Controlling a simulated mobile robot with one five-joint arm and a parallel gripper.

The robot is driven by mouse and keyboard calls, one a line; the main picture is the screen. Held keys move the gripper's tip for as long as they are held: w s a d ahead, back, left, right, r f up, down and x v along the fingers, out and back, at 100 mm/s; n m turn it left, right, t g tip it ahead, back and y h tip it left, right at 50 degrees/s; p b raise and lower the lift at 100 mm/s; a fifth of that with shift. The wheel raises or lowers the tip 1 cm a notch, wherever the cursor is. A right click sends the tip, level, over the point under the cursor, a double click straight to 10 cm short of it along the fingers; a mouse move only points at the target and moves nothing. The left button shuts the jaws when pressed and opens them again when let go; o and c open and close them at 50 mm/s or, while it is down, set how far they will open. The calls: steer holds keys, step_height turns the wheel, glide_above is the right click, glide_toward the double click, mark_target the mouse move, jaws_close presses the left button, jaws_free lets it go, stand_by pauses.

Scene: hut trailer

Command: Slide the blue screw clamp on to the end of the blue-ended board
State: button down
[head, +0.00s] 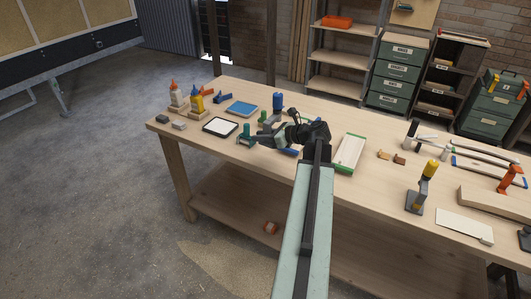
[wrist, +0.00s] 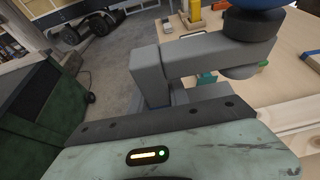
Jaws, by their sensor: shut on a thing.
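The blue screw clamp has a blue knob (head: 278,102) that stands up just behind my gripper (head: 263,138) in the head view. In the wrist view the knob (wrist: 258,4) fills the top edge, above a dark disc and a grey frame. My gripper is shut on the clamp, above the left-middle part of the bench. A small blue patch (head: 290,151) shows under my gripper and may be the end of the blue-ended board. The rest of that board is hidden by my arm, and I cannot tell whether the clamp touches it.
A green-edged board (head: 350,153) lies right of my arm on the workbench (head: 385,180). Green pieces (head: 245,135) stand close left of my gripper.

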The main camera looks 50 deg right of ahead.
mark_target(274, 158)
step_height(274, 158, down, 9)
steer(key=s+b, duration=0.1)
steer(key=b, duration=0.8)
steer(key=shift+s+d, duration=0.15)
steer(key=shift+f, duration=0.1)
steer(key=shift+d+f+b, duration=0.1)
steer(key=shift+f+b, duration=2.3)
steer(key=shift+b, duration=0.15)
steer(key=shift+d+r, duration=0.2)
steer(key=shift+d, duration=0.1)
steer(key=shift+w+d, duration=0.3)
steer(key=shift+d, duration=0.95)
steer(key=shift+w+d, duration=0.35)
steer(key=shift+d, duration=0.95)
steer(key=shift+w+d, duration=0.3)
steer(key=shift+d, duration=0.95)
